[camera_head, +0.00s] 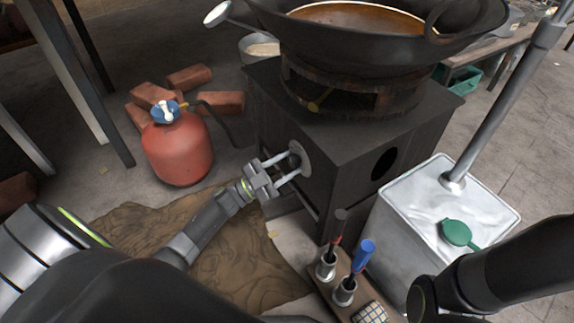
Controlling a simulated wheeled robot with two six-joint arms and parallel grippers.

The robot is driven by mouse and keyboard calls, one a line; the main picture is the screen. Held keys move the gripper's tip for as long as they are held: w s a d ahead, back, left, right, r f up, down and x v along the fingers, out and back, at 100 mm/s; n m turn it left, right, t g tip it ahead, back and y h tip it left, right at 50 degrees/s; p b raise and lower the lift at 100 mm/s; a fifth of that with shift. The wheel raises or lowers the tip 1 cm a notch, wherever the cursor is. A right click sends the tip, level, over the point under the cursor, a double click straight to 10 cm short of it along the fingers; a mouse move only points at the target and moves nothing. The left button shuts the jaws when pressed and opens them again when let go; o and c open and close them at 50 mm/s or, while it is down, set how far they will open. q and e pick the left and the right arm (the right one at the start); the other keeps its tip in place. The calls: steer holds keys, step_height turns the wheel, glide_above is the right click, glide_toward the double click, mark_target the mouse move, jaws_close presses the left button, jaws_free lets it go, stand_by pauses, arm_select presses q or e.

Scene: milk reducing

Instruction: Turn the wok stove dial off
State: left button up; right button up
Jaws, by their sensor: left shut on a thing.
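The wok stove (325,140) is a dark box with a large wok (375,40) of brown liquid on its top ring. A grey round dial (300,157) sits on the stove's left-facing side. My left gripper (287,172) reaches in from the left with its fingers at the dial, shut on it. The fingers hide part of the dial, and any mark on it is too small to read. My right arm (480,275) comes in at the lower right; its gripper is out of view.
A red gas cylinder (178,150) and several bricks (187,77) stand left of the stove. A white metal container (440,205) with a green cap stands to the right. A small rack of tools (345,292) is in front. A brown cloth (235,255) covers the floor under my left arm.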

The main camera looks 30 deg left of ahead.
arm_select(q)
steer(key=shift+a+m+g, duration=0.1)
steer(key=shift+m+g, duration=0.2)
steer(key=shift+m, duration=0.5)
steer(key=shift+m+h, duration=0.3)
steer(key=shift+h, duration=0.1)
steer(key=o, duration=1)
